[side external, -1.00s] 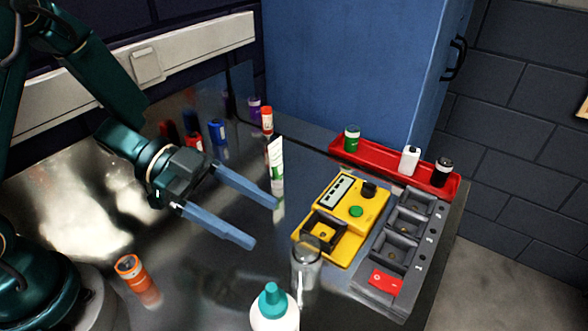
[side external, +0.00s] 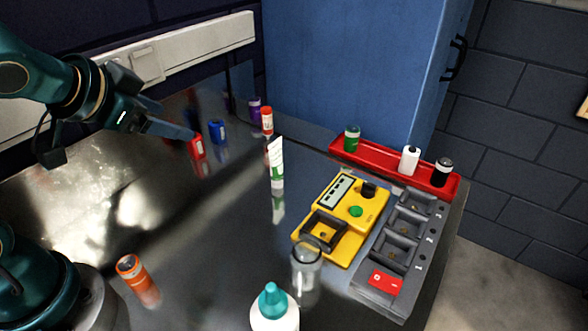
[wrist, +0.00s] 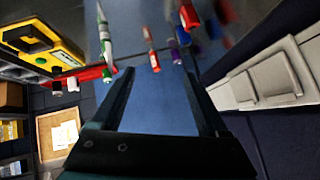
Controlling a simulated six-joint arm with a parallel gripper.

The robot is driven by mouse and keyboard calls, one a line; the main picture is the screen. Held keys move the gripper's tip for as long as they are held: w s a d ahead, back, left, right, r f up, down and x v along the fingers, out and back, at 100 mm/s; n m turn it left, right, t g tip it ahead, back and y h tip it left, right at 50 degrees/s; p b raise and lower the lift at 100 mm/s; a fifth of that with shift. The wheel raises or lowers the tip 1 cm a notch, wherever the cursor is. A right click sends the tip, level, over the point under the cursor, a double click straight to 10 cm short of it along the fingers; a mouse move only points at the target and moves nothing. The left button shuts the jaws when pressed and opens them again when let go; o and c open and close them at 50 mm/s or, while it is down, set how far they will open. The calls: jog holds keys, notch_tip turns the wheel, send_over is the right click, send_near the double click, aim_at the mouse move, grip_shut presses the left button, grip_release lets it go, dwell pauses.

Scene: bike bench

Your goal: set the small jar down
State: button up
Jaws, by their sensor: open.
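A small clear jar with a grey lid (side external: 307,256) stands upright on the metal bench, at the near edge of the yellow tester (side external: 340,250). Nothing is holding it. My gripper (side external: 172,122) is open and empty, raised at the back left, well away from the jar. Its far finger is mostly hidden in the side view. In the wrist view my gripper (wrist: 160,75) shows two spread fingers with nothing between them. I cannot make out the jar in the wrist view.
A white bottle with a teal cap (side external: 272,310) stands near the jar. An orange can (side external: 130,268) is at the near left. A white-green tube (side external: 276,160), red bottle (side external: 197,148) and blue bottle (side external: 217,131) stand behind. The red tray (side external: 380,164) and grey slotted tray (side external: 378,285) are right.

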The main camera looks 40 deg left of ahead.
jog(key=s+d+f+n+g+h, duration=0.1)
jog(key=s+d, duration=0.4)
jog(key=s, duration=0.5)
jog(key=shift+d+f+n+g+h, duration=0.3)
jog(key=shift+n+g+h, duration=0.2)
jog(key=shift+g+h, duration=0.5)
jog(key=shift+s, duration=0.1)
